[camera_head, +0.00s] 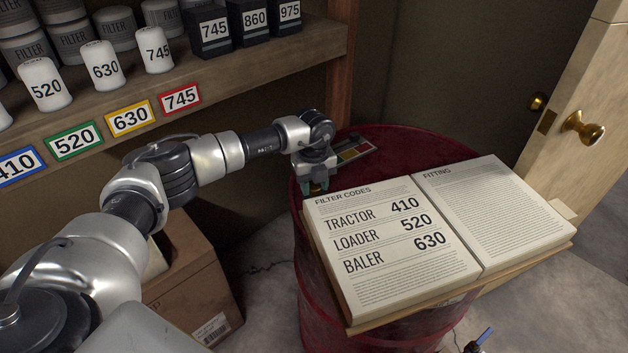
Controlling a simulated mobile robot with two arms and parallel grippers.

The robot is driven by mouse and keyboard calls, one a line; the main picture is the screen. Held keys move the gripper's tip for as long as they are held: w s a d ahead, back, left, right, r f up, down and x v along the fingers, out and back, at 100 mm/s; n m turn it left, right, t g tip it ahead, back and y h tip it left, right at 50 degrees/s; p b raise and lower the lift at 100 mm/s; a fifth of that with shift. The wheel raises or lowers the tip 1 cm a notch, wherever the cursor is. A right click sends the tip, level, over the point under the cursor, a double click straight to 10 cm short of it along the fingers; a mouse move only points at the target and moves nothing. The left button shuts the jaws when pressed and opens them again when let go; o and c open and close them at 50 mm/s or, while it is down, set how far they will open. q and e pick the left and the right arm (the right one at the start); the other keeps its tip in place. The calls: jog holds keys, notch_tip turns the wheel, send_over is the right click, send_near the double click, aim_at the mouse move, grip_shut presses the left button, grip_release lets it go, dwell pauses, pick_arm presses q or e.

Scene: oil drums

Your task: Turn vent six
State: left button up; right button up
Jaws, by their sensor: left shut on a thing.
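My left gripper (316,186) is over the left part of the red drum's top (400,139), just left of the open book. It is shut on a small yellow-brown piece (318,188), mostly hidden between the fingers. I cannot tell whether this piece is a vent, and no number six shows on it. The book and my gripper hide much of the drum top. My right gripper is not in view.
An open book (385,265) lies on a board on the drum, showing filter codes. A shelf (210,75) with numbered filters runs along the upper left. A cardboard box (190,275) stands left of the drum. A door with a brass knob (585,127) is at right.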

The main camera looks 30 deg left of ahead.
aim_at(313, 186)
pick_arm(q)
jog(key=n+p, duration=0.2)
jog(key=n, duration=0.3)
jog(key=shift+r+n, duration=0.15)
jog(key=shift+n, duration=0.25)
dwell(0.4)
jog(key=o, duration=0.7)
jog(key=shift+c, duration=0.2)
notch_tip(313, 186, up, 11)
jog(key=b, duration=0.1)
jog(key=shift+f, duration=0.25)
